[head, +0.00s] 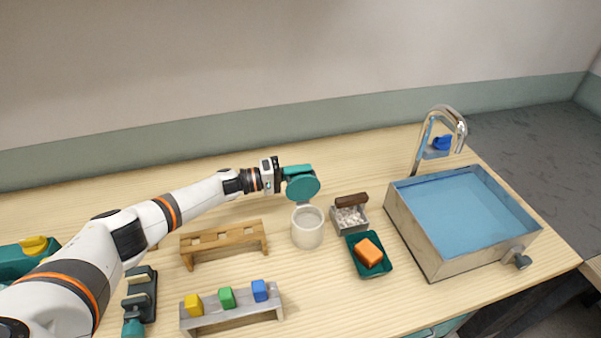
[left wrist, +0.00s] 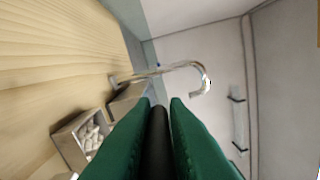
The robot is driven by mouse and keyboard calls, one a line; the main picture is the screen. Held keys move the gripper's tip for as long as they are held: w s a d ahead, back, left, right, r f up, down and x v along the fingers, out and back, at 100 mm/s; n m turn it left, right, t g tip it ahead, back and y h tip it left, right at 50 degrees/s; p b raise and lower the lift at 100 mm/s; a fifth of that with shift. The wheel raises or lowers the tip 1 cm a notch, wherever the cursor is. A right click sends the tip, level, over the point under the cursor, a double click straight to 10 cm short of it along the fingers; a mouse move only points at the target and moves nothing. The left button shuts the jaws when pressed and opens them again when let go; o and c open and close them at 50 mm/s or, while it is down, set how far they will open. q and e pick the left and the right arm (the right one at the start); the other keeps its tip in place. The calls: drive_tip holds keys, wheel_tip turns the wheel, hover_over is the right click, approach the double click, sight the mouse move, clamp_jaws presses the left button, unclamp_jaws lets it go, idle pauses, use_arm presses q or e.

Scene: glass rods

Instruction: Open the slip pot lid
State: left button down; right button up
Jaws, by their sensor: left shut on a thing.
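The slip pot (head: 307,232) is a pale round pot standing on the wooden table in the head view, its mouth uncovered. Its teal round lid (head: 304,190) is tipped up steeply at the back of the rim, with a small pale hinge piece below it. My left gripper (head: 298,171) is at the top of the raised lid, shut on it. In the left wrist view a dark bar (left wrist: 158,135) lies between the green fingers; the pot itself does not clearly show there. My right gripper is not in view.
A box of white pieces (head: 349,219) and a green tray (head: 384,265) with an orange block (head: 368,252) stand right of the pot. A sink (head: 412,238) is farther right. A wooden rack (head: 225,242) and a grey rack (head: 236,317) with coloured blocks stand left.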

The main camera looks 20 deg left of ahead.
use_arm(q)
drive_tip(key=shift+w+a+f, duration=0.2)
drive_tip(key=shift+f, duration=0.15)
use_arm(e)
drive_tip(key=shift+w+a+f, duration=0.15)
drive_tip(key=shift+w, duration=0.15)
use_arm(q)
drive_tip(key=shift+f, duration=0.2)
drive_tip(key=c, duration=1.5)
unclamp_jaws()
drive_tip(key=shift+w+a, duration=0.1)
drive_tip(key=shift+w, duration=0.1)
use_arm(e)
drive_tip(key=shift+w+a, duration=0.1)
use_arm(q)
drive_tip(key=shift+r, duration=0.1)
drive_tip(key=b+v, duration=0.3)
drive_tip(key=v, duration=0.9)
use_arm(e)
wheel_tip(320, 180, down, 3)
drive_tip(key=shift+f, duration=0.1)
